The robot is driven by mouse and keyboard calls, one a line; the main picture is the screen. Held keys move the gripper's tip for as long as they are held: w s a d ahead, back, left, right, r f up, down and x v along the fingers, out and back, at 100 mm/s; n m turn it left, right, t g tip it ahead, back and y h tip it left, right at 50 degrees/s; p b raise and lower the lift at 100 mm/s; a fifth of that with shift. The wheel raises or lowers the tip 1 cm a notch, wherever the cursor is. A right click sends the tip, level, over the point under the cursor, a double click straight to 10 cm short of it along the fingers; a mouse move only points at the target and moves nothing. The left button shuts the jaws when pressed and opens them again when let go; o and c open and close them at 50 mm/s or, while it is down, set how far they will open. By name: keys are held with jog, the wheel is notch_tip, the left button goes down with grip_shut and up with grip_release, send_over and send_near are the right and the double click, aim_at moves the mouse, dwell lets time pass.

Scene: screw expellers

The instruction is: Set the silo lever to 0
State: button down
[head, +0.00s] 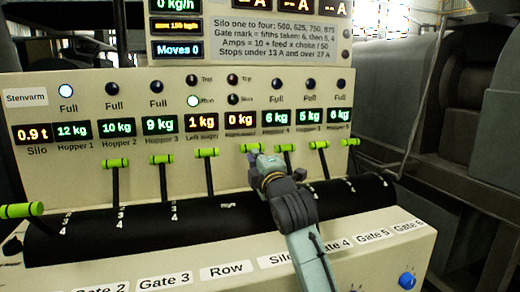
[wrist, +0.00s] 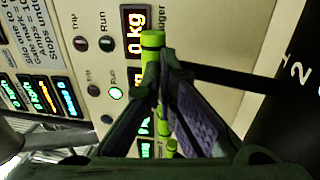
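The silo lever is a black rod with a bright green cross handle (head: 249,148), in the middle of the lever row. It stands tilted back towards the panel, much like its neighbours. My gripper (head: 258,156) reaches it from the front right and covers much of its rod and scale. In the wrist view the green handle (wrist: 152,39) lies at the fingertips (wrist: 160,62). The fingers converge closely on either side of it and look shut on it. The silo label (head: 277,259) is partly hidden by my arm. The lever's scale number cannot be read.
The row lever (head: 206,153) stands close on the left and the gate 4 lever (head: 285,148) close on the right. The gate 1 lever (head: 20,210) leans far forward. A blue button (head: 407,280) is at the lower right. The display panel (head: 170,100) rises behind.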

jog(key=w, duration=0.1)
jog(key=w+a+g+p, duration=0.1)
jog(key=w+g+p, duration=0.1)
jog(key=shift+w+a+f+h, duration=0.15)
jog(key=shift+w+f+h, duration=0.2)
jog(key=shift+w+h, duration=0.05)
jog(key=shift+w+a+f+p, duration=0.1)
jog(key=shift+w+f+p, duration=0.1)
jog(key=shift+w, duration=0.2)
jog(key=shift+w+a+f+p, duration=0.1)
jog(key=shift+w+f, duration=0.05)
jog(key=shift+w, duration=0.25)
